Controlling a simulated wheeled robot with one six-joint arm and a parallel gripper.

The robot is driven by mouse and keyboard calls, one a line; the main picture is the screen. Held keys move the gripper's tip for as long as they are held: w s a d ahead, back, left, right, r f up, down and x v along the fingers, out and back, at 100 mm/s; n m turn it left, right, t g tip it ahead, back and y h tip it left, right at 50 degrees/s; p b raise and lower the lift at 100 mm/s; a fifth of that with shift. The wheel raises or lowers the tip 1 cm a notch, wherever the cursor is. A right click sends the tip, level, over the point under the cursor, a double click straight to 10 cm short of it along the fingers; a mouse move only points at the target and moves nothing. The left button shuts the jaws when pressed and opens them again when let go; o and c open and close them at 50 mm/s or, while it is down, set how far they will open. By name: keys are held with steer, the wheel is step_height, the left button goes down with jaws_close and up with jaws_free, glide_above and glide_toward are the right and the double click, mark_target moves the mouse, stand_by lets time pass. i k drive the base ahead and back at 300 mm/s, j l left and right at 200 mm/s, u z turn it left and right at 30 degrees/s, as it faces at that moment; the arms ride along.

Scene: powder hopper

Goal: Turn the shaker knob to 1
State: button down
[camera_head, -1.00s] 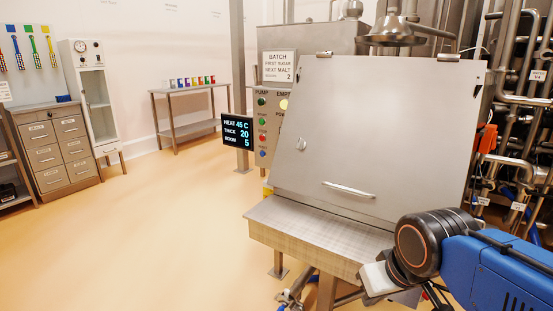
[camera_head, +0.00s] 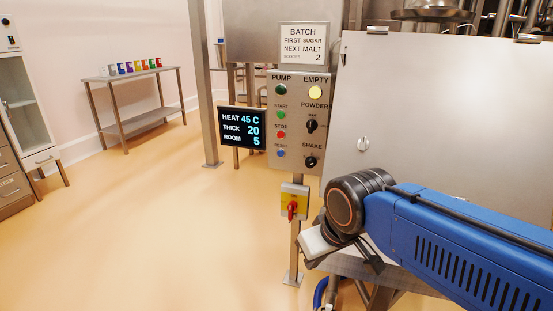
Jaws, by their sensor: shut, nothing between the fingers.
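The shaker knob (camera_head: 310,162) is a small black rotary knob low on the grey control panel (camera_head: 287,165), under the label "SHAKE". Its pointer setting is too small to read. My gripper (camera_head: 372,262) is at the end of my blue arm, below and to the right of the panel, apart from the knob. It is shut and empty; its fingers are small and dark, partly hidden by my wrist.
A black powder knob (camera_head: 311,126) sits just above. Pump buttons line the panel's left side. A display (camera_head: 242,129) juts out left, and a red switch on a yellow box (camera_head: 293,202) is below. The steel hopper lid (camera_head: 440,120) stands right.

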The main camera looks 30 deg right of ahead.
mark_target(310, 161)
steer(key=i+j, duration=0.65)
steer(key=j, duration=0.15)
steer(key=i+j, duration=0.65)
steer(key=i+j+z, duration=0.1)
steer(key=z, duration=0.35)
steer(key=j+z, duration=0.25)
steer(key=z, duration=0.25)
steer(key=j+z, duration=0.25)
steer(key=z, duration=0.8)
steer(key=j+u, duration=0.35)
steer(key=j, duration=1.4)
